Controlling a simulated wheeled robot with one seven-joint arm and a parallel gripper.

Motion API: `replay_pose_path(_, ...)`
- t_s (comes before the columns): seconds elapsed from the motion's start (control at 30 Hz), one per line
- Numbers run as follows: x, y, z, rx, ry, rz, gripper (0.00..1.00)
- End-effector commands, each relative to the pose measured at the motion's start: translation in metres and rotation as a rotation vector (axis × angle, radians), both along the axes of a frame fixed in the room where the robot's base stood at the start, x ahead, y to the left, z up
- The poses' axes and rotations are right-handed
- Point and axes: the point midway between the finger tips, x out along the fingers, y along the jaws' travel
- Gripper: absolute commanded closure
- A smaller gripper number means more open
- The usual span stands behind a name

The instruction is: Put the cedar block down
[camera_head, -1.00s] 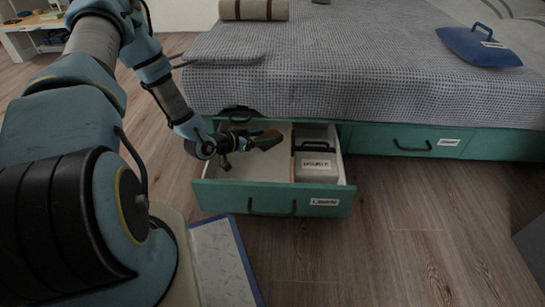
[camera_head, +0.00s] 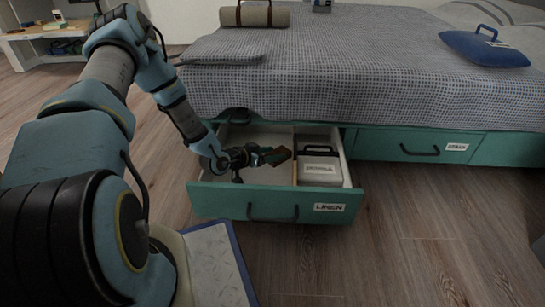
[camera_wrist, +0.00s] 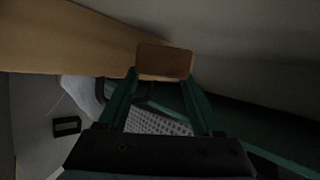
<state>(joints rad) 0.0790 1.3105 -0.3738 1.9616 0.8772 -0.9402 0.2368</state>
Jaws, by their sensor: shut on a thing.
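The cedar block (camera_head: 278,156) is a small reddish-brown piece at the end of my gripper (camera_head: 262,156). In the wrist view the cedar block (camera_wrist: 165,61) is between the tips of my gripper's green fingers (camera_wrist: 163,78), which are shut on it. The open green drawer (camera_head: 275,204), labelled LINEN, is below. My gripper is at the drawer's left compartment, close to the wooden divider (camera_head: 295,173). The drawer floor under the block is partly hidden by my gripper, and I cannot tell whether the block touches anything.
A pale box with a dark handle (camera_head: 319,168) fills part of the drawer's right compartment. The bed (camera_head: 330,75) overhangs the drawer's back. A closed drawer (camera_head: 405,145) is to the right. A blue-edged board (camera_head: 215,260) lies in front. The floor at right is clear.

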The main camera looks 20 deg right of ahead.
Motion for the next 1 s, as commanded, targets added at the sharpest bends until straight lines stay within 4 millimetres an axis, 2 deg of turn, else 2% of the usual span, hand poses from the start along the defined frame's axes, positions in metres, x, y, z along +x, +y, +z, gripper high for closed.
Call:
replay_pose_path(0.07, 0.000, 0.000, 0.002, -0.001, 0.000, 0.000, 1.00)
replay_pose_path(0.1, 0.000, 0.000, 0.001, -0.001, 0.000, 0.000, 0.29)
replay_pose_path(0.33, 0.000, 0.000, 0.001, 0.000, 0.000, 0.000, 0.03)
replay_pose_path(0.67, -0.001, 0.005, 0.004, 0.000, 0.000, 0.000, 0.03)
replay_pose_path(1.0, -0.016, 0.050, 0.026, 0.001, 0.001, 0.002, 0.03)
